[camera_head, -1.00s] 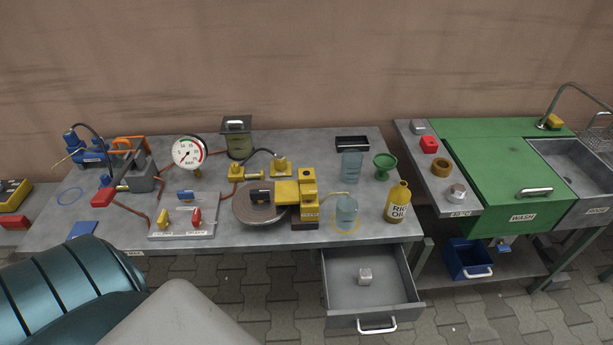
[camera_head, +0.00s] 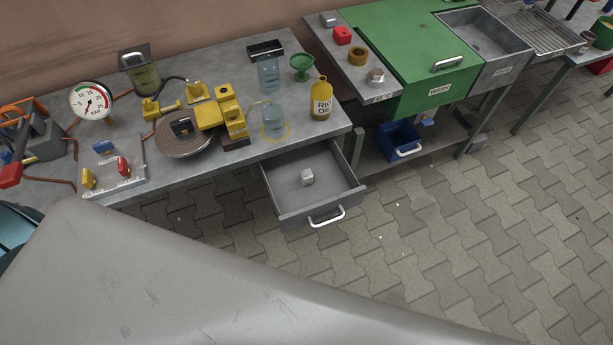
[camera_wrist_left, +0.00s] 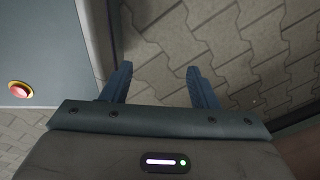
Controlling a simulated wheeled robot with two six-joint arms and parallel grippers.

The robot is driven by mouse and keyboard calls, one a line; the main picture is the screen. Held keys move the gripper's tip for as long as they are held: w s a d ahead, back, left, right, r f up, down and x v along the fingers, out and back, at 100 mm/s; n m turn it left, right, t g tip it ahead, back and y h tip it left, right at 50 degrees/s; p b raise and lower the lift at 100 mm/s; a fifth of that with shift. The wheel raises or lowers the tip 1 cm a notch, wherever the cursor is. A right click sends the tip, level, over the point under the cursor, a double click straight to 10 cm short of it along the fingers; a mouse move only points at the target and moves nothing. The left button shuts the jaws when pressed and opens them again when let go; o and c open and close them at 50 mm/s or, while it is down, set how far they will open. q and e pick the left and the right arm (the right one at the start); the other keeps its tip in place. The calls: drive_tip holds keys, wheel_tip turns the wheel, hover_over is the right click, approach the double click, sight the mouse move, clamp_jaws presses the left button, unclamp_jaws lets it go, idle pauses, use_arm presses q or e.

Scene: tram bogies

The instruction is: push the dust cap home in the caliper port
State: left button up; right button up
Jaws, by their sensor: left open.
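The yellow caliper (camera_head: 232,121) sits on the bench over the edge of a round grey disc (camera_head: 183,140). Its port is too small to make out in the head view. I cannot pick out the dust cap for certain. A small light-grey block (camera_head: 307,178) lies in the open drawer. My left gripper (camera_wrist_left: 161,88) shows only in the left wrist view, its two blue fingers apart with nothing between them, above the paved floor. It is away from the caliper. My right gripper is in neither view.
The open drawer (camera_head: 338,196) juts out from the bench front. A green wash station (camera_head: 400,60) stands further right. Paved floor (camera_head: 450,210) is clear at the right.

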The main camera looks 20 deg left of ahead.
use_arm(q)
drive_tip(key=shift+o, duration=0.5)
drive_tip(key=shift+a, duration=0.15)
drive_tip(key=w+d+r+b, duration=0.1)
drive_tip(key=w+r, duration=0.3)
drive_tip(key=w, duration=0.4)
drive_tip(key=w+d+r+n+b, duration=0.1)
drive_tip(key=w+r, duration=0.3)
drive_tip(key=w, duration=0.4)
drive_tip(key=w+d+r+b, duration=0.1)
drive_tip(key=w+r, duration=0.3)
drive_tip(key=w, duration=0.3)
drive_tip(key=w+d+r+n+t+b, duration=0.1)
drive_tip(key=w+r, duration=0.4)
drive_tip(key=r, duration=0.8)
drive_tip(key=w+d+r+n+b, duration=0.15)
drive_tip(key=w+r, duration=0.25)
drive_tip(key=r, duration=0.8)
drive_tip(key=w+d+r+n+g, duration=0.1)
drive_tip(key=w+d, duration=0.3)
drive_tip(key=w, duration=0.5)
drive_tip(key=w+d+r+n+g, duration=0.1)
drive_tip(key=w+d+r+n, duration=0.2)
drive_tip(key=w, duration=0.7)
drive_tip(key=shift+d+r+h+p, duration=0.3)
drive_tip(key=shift+d+h, duration=0.1)
drive_tip(key=shift+d, duration=0.1)
